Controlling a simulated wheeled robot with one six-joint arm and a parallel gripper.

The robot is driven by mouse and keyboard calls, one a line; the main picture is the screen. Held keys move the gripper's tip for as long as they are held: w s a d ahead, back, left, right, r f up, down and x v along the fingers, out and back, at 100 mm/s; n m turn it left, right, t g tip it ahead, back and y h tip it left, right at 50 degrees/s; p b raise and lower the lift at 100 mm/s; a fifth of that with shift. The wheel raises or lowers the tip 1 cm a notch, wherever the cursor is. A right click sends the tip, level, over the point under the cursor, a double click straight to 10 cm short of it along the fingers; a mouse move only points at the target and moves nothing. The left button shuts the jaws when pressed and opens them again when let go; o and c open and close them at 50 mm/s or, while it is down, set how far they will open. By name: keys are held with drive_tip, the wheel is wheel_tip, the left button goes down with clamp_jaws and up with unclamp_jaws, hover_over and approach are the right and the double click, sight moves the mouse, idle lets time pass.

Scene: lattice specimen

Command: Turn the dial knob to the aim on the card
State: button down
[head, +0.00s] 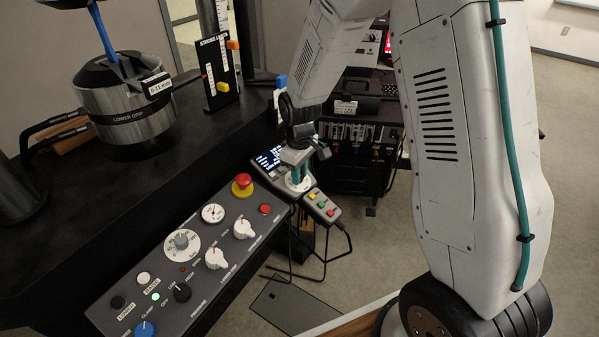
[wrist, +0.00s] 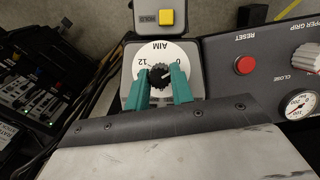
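The dial knob (wrist: 159,77) is small, black and ridged, with a pale mark at its upper right. It sits on a round white dial face (wrist: 161,50) marked AIM, 0 and 12, upside down in the wrist view. My gripper (wrist: 160,70) has its two teal fingers on either side of the knob, with little or no gap; whether they press on it is unclear. They hide the dial's lower part. In the head view my gripper (head: 299,177) is down over the white dial plate (head: 299,185), and the knob is hidden. I cannot make out a separate aim card.
A grey control panel (head: 183,300) with knobs, buttons and a red emergency stop (head: 242,185) lies beside the dial. The test machine stands left.

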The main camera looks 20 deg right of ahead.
drive_tip(key=shift+m, duration=0.3)
drive_tip(key=m, duration=0.3)
drive_tip(key=shift+d+y, duration=0.15)
drive_tip(key=shift+y, duration=0.25)
drive_tip(key=shift+m+g+y, duration=0.3)
drive_tip(key=shift+m+y, duration=0.3)
drive_tip(key=shift+m, duration=1.3)
drive_tip(key=c, duration=1.2)
unclamp_jaws()
wheel_tip(320, 180, up, 8)
drive_tip(key=d, duration=0.1)
drive_tip(key=shift+w+d+f, duration=0.15)
drive_tip(key=shift+w+d, duration=0.05)
drive_tip(key=shift+w, duration=0.05)
